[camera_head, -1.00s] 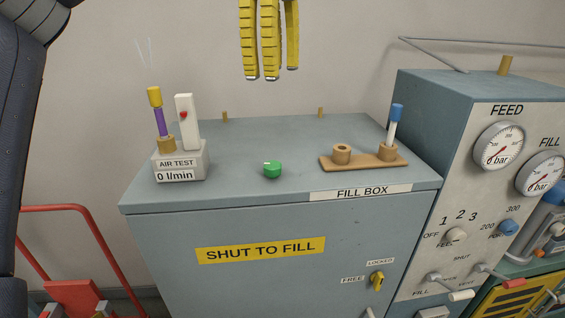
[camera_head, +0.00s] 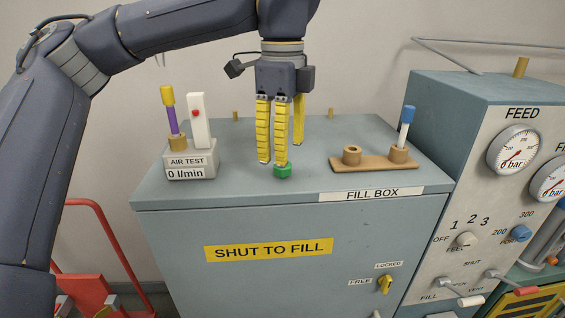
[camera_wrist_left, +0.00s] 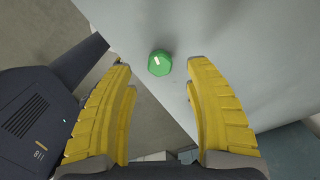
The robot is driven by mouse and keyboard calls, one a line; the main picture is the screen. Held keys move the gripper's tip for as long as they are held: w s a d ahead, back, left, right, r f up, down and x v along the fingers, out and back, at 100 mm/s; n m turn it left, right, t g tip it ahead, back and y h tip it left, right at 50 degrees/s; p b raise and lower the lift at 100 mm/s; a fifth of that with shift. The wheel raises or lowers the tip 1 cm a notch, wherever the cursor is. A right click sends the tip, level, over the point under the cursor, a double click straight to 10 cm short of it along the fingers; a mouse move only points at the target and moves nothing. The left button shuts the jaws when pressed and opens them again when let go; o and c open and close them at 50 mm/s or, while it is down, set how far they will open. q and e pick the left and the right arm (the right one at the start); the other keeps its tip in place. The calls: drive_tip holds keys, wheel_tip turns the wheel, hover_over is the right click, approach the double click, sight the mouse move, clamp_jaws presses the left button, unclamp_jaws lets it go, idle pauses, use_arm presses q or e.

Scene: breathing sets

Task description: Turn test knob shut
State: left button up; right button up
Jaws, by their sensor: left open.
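The green test knob (camera_head: 283,171) sits on top of the blue-grey fill box (camera_head: 240,201), near its front edge. In the left wrist view the knob (camera_wrist_left: 159,62) shows a white mark and lies ahead of the gap between the fingers. My left gripper (camera_head: 274,163) points down from above, its yellow fingers just over and behind the knob in the head view. In the left wrist view its fingers (camera_wrist_left: 160,75) are spread apart with nothing between them. Contact with the knob cannot be told. My right gripper is not in view.
The air test block (camera_head: 190,165), reading 0 l/min, stands left of the knob with upright tubes. A tan holder (camera_head: 375,164) with a blue-capped tube (camera_head: 406,125) is to the right. The gauge panel (camera_head: 480,180) rises further right.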

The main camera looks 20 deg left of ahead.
sight(283, 168)
use_arm(q)
drive_tip(key=shift+f, duration=1.9)
drive_tip(key=shift+c, duration=0.3)
clamp_jaws()
